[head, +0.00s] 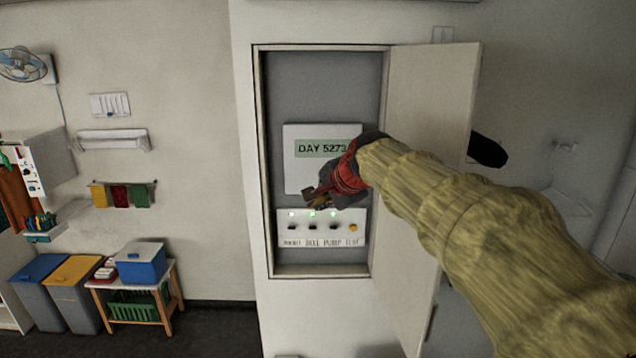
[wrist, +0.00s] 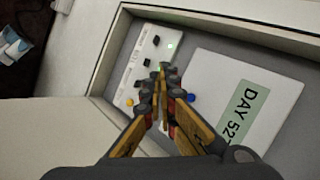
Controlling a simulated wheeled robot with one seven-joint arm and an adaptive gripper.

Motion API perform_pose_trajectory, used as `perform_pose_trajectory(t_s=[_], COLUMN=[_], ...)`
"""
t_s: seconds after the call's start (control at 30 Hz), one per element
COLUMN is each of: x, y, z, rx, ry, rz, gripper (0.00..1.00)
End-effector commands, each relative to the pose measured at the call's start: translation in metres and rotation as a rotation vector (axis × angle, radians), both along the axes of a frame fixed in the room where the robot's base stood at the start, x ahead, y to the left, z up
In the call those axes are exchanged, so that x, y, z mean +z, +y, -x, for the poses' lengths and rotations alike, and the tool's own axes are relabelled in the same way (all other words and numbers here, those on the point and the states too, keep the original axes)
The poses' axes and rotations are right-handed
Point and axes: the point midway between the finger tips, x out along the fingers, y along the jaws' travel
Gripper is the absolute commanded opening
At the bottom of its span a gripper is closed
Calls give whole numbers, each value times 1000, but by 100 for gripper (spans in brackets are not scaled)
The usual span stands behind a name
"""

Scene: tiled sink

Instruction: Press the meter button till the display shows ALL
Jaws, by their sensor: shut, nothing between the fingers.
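The white meter (head: 302,175) hangs inside an open wall cabinet. Its greenish display (head: 312,148) reads "DAY 5273" in the head view; in the wrist view the display (wrist: 243,113) is turned sideways and cut off by my gripper. A round blue button (wrist: 191,97) shows on the meter just right of my fingers in the wrist view; in the head view my gripper hides it. My gripper (head: 316,197) is shut and empty, in front of the meter's lower edge. In the wrist view its fingertips (wrist: 163,70) are beside the button; I cannot tell whether they touch anything.
Below the meter is a white switch panel (head: 296,238) with black switches, green lights and a yellow button (head: 353,227). The cabinet door (head: 432,120) stands open at the right, near my arm. The cabinet frame (head: 258,160) bounds the left side.

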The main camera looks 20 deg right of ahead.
Motion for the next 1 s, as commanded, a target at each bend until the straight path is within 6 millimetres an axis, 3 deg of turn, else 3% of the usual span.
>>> perform_pose_trajectory(t_s=[0.47,1.0], x=[0,0], y=[-2,-28], z=[-5,-65], rx=[-3,-4], ry=[3,4], rz=[-3,-3], gripper=[0,0])
